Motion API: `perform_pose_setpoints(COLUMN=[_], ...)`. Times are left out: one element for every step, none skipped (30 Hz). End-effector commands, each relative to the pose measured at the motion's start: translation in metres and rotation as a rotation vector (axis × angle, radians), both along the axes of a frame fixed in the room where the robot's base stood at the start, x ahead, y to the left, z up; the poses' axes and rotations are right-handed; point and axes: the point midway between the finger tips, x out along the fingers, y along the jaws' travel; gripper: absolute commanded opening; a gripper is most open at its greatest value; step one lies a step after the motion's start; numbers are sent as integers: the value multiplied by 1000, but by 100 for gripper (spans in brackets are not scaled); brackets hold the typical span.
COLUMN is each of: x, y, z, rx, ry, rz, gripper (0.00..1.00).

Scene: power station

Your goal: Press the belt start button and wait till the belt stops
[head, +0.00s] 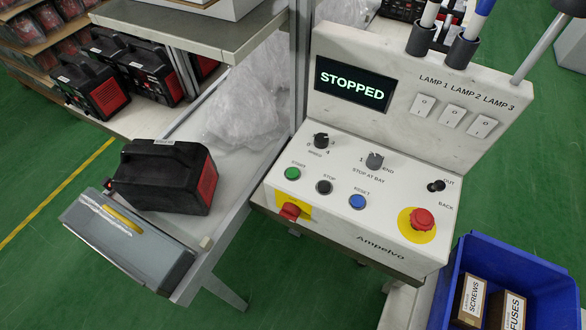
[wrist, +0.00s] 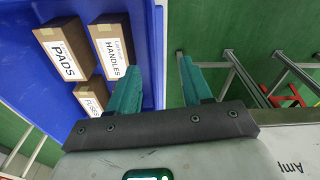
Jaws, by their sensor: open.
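The control panel (head: 330,215) shows in the head view, with the green START button (head: 292,173) at its left. The black STOP button (head: 324,187) and blue RESET button (head: 358,201) sit to its right. The display (head: 353,84) reads STOPPED. A black and red power unit (head: 155,175) stands on the belt line (head: 225,190) left of the panel. My gripper (wrist: 158,88) is open and empty in the wrist view, between the blue bin and the panel's lettered edge. It does not show in the head view, and no finger touches a button.
A red emergency button (head: 423,219) on a yellow disc and a red switch (head: 290,211) are on the panel. A blue bin (head: 447,290) with labelled boxes stands at the right. A metal post (head: 299,65) rises behind the panel. Green floor (head: 60,175) is open at left.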

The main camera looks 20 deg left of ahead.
Motion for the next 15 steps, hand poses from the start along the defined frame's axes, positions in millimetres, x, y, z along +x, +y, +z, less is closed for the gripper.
perform_pose_setpoints(x=[0, 0, 0, 0, 0, 0, 0, 0, 0, 0, 0, 0, 0, 0, 0], y=[0, 0, 0, 0, 0, 0, 0, 0, 0, 0, 0, 0, 0, 0, 0], z=[0, 0, 0, 0, 0, 0, 0, 0, 0, 0, 0, 0, 0, 0, 0], rx=[0, 0, 0, 0, 0, 0, 0, 0, 0, 0, 0, 0, 0, 0, 0], ry=[0, 0, 0, 0, 0, 0, 0, 0, 0, 0, 0, 0, 0, 0, 0], rz=[0, 0, 0, 0, 0, 0, 0, 0, 0, 0, 0, 0, 0, 0, 0], gripper=[49, 49, 47, 45, 42, 38, 35, 32, 28, 25, 23, 19, 16, 13, 9])
